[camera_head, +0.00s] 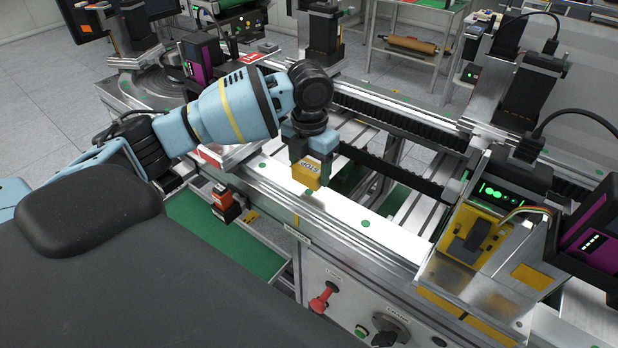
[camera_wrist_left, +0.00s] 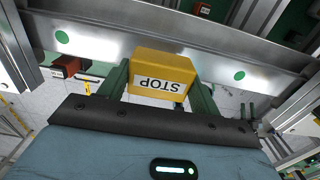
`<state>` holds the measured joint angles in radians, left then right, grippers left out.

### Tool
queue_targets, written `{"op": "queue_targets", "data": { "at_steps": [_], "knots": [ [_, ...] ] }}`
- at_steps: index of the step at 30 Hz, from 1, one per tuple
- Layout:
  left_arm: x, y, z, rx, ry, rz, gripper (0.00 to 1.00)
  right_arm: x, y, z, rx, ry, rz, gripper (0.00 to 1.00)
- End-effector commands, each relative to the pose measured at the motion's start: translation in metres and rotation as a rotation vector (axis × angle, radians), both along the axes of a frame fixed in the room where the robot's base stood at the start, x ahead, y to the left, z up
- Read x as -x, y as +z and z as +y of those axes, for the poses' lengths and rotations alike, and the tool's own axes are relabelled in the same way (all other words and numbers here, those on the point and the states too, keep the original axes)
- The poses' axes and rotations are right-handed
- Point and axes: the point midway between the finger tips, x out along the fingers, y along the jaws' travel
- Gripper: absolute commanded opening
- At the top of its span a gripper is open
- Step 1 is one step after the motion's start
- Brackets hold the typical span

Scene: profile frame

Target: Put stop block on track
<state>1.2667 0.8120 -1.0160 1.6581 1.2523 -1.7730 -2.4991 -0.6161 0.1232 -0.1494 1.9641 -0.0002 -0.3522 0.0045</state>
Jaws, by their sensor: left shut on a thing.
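My left gripper (camera_head: 308,160) is shut on a yellow stop block (camera_head: 306,174) with a white STOP label. In the head view the block hangs under the gripper, over or at the white track (camera_head: 340,214) with green dots; I cannot tell if it touches. In the left wrist view the block (camera_wrist_left: 160,76) sits between the two green fingers (camera_wrist_left: 160,92), and its label reads upside down. The metal rail with green dots (camera_wrist_left: 205,62) runs behind it. My right gripper is not in view.
A yellow fixture (camera_head: 475,240) with a black clamp stands at the right end of the track. A red switch (camera_head: 322,298) and a black knob are on the front panel. Red and black blocks (camera_head: 223,203) sit below the track at left.

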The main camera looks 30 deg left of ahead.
Motion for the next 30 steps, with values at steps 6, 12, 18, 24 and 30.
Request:
{"op": "queue_targets", "data": {
  "at_steps": [6,12,18,24,30],
  "knots": [
    [0.002,-0.031,0.001,-0.002,-0.001,0.003,0.35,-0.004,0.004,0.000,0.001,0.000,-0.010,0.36],
    [0.002,-0.033,0.000,-0.001,-0.002,0.002,0.35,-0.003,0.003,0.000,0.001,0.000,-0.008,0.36],
    [0.002,-0.037,0.000,-0.001,-0.002,0.003,0.35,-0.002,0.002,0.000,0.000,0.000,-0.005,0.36],
    [0.002,-0.037,0.000,-0.001,-0.001,0.003,0.85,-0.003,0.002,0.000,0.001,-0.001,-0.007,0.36],
    [0.002,-0.037,0.000,-0.001,-0.001,0.003,0.85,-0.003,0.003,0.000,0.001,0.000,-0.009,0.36]
  ]
}}
